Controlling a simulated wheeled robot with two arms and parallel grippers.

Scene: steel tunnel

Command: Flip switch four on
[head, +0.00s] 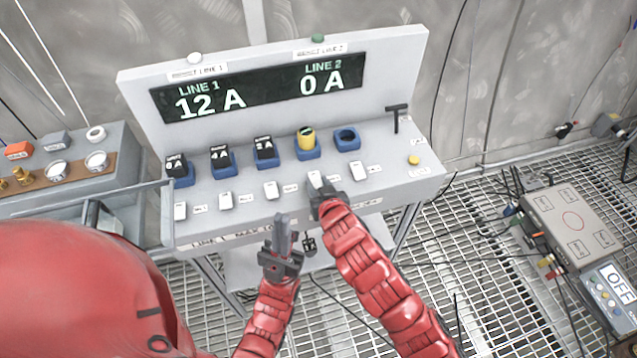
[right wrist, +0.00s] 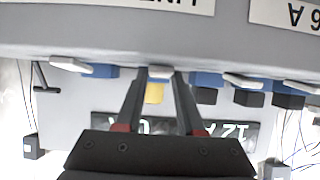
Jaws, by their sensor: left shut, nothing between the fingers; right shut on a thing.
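The grey control panel (head: 300,215) has a row of white rocker switches. Switch four (head: 315,180), fourth from the left, sits in front of the blue socket with the yellow plug (head: 306,140). My right gripper (head: 322,191) is at switch four and partly covers it. In the right wrist view its fingers are closed on the white switch (right wrist: 161,72), with the yellow plug (right wrist: 154,94) beyond. Which way the switch is tipped is hard to tell. My left gripper (head: 282,236) is shut and empty, in front of the panel's lower front edge.
The display (head: 262,88) reads LINE 1 12 A and LINE 2 0 A. Three black plugs (head: 222,157) stand left of the yellow one; an empty blue socket (head: 347,139) is to its right. A box with an OFF screen (head: 612,288) lies on the grating at right.

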